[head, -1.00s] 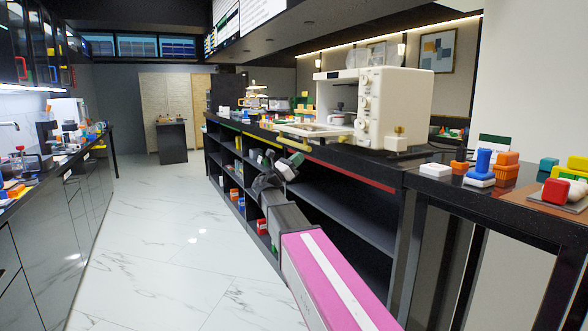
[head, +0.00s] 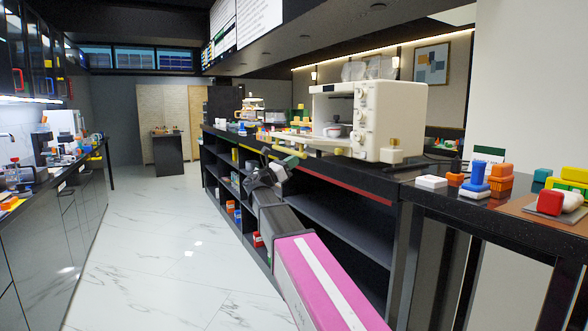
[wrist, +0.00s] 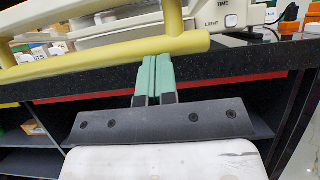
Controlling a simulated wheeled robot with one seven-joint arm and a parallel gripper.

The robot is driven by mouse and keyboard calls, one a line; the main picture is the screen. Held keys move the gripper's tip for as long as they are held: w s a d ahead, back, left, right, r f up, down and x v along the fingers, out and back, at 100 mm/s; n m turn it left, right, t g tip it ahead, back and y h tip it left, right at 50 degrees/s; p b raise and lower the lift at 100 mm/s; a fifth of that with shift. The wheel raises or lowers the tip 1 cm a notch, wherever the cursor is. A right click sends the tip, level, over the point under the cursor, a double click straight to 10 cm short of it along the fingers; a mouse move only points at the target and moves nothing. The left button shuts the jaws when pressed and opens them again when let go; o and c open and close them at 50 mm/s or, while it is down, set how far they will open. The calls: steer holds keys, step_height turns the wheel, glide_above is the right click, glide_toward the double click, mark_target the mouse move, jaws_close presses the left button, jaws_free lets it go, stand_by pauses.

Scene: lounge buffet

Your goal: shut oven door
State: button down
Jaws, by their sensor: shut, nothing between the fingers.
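The white oven (head: 392,125) stands on the dark counter with its knobs facing left in the head view. Its door (head: 318,142) hangs open, about level, out to the left. In the wrist view the door's pale yellow handle (wrist: 125,54) runs across the picture, with a post going up from it. My gripper (head: 301,153) is at the counter's front side, by the door's outer edge. In the wrist view its green fingers (wrist: 155,60) are together and empty, with their tips just under the handle. I cannot tell whether they touch it.
The counter edge (wrist: 235,65) lies close behind the fingers, with open shelves (head: 335,210) below. A pale bowl (head: 333,131) shows at the oven's opening. Colourful blocks (head: 480,180) stand on the right table. The tiled aisle (head: 150,250) at left is clear.

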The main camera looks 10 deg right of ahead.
steer(key=d+r+g+y, duration=0.1)
steer(key=r+y, duration=0.1)
steer(key=r, duration=0.3)
steer(key=r+y, duration=0.3)
steer(key=r, duration=0.3)
steer(key=w+d+r+g+y, duration=0.1)
steer(key=r+y, duration=0.2)
steer(key=r, duration=0.3)
steer(key=shift+d+g, duration=0.3)
steer(key=shift+d, duration=0.05)
steer(key=w+d+r+y, duration=0.2)
steer(key=w+d+r, duration=0.1)
steer(key=d+r, duration=0.6)
steer(key=d, duration=0.2)
steer(key=shift+w+d+r+g, duration=0.25)
steer(key=shift+w+d+g, duration=0.05)
steer(key=shift+g, duration=0.1)
steer(key=shift+a, duration=0.1)
